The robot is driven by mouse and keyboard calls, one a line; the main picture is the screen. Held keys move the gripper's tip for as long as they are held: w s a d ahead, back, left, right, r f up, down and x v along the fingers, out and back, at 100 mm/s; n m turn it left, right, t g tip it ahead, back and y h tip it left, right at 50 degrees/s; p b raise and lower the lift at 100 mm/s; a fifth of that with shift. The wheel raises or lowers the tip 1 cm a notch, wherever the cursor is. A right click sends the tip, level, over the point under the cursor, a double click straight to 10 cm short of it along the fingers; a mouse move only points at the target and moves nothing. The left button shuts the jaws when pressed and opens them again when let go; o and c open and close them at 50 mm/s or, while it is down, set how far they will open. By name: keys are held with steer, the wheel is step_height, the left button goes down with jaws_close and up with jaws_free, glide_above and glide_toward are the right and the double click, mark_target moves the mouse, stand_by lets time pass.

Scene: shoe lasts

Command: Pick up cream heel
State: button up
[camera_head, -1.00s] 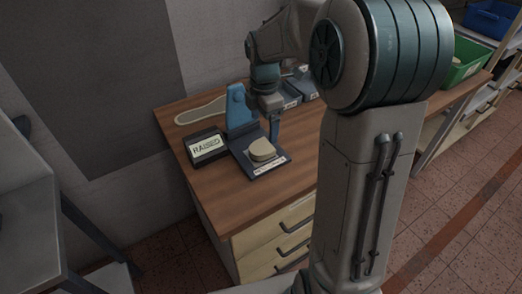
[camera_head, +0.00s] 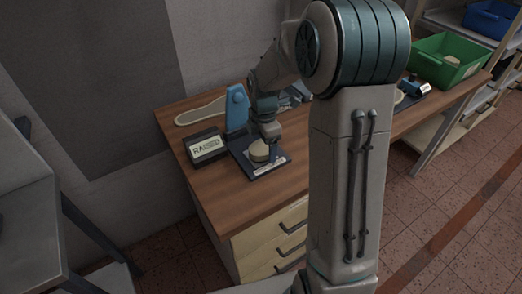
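The cream heel (camera_head: 259,154) is a small, rounded, pale block on a dark plate (camera_head: 276,168) near the front left of the wooden bench. My gripper (camera_head: 268,143) points down right at the heel, over its back and right side. A finger seems to reach down beside the heel, but the picture is too small to tell whether it touches. The gripper's far side is hidden, so I cannot tell how wide the fingers stand.
A blue upright piece (camera_head: 237,108) stands at the back of the plate. A cream sole shape (camera_head: 201,111) lies behind. A green bin (camera_head: 448,62) is at the far right. Bare wood (camera_head: 222,181) lies in front.

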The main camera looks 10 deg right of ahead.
steer(key=c, duration=1)
steer(key=shift+r, duration=0.1)
